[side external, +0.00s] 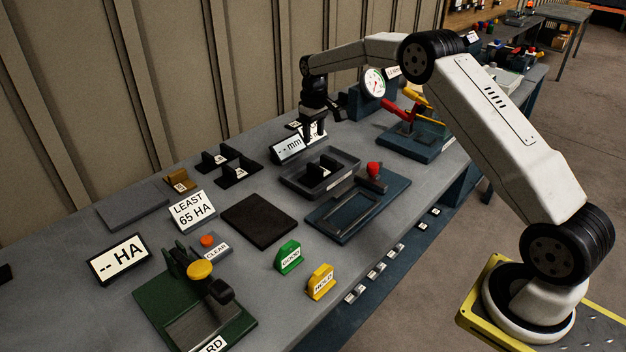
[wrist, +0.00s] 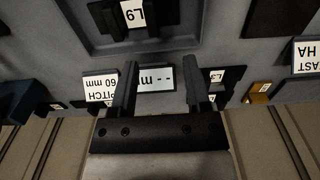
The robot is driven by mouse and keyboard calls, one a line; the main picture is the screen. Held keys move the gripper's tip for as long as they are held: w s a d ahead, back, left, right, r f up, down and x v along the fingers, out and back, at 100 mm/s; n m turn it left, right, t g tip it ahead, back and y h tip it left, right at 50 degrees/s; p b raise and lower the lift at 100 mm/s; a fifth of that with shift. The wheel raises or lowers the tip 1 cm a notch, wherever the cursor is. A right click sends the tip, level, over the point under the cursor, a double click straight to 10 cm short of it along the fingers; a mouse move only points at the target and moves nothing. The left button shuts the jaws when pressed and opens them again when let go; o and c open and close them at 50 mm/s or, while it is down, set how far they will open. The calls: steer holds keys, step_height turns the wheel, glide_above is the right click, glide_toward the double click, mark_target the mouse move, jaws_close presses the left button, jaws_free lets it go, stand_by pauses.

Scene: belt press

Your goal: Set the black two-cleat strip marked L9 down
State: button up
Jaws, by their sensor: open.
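The black two-cleat strip marked L9 (wrist: 125,30) lies in a dark shallow tray, its label readable upside down at the top of the wrist view. In the side external view the strip (side external: 318,170) sits inside the tray (side external: 342,181) with its cleats up. My gripper (side external: 314,132) is above the bench behind the tray, apart from the strip. In the wrist view my gripper (wrist: 160,76) shows two spread fingers with nothing between them but the "-- mm" display beyond. The strip's far end is cut off in the wrist view.
The "-- mm" display (side external: 288,148) stands close by my gripper. Other black cleated strips (side external: 237,172) lie to the left. A blue fixture with a red knob (side external: 358,208) is right of the tray. A dark flat mat (side external: 259,221) lies in front.

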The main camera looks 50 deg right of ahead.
steer(key=s+a, duration=0.5)
steer(key=s, duration=0.5)
steer(key=s+a+t, duration=0.1)
steer(key=s+a, duration=0.4)
steer(key=s, duration=0.5)
steer(key=s+a+t, duration=0.1)
steer(key=s+a, duration=0.4)
steer(key=s, duration=0.5)
steer(key=shift+s+a, duration=0.25)
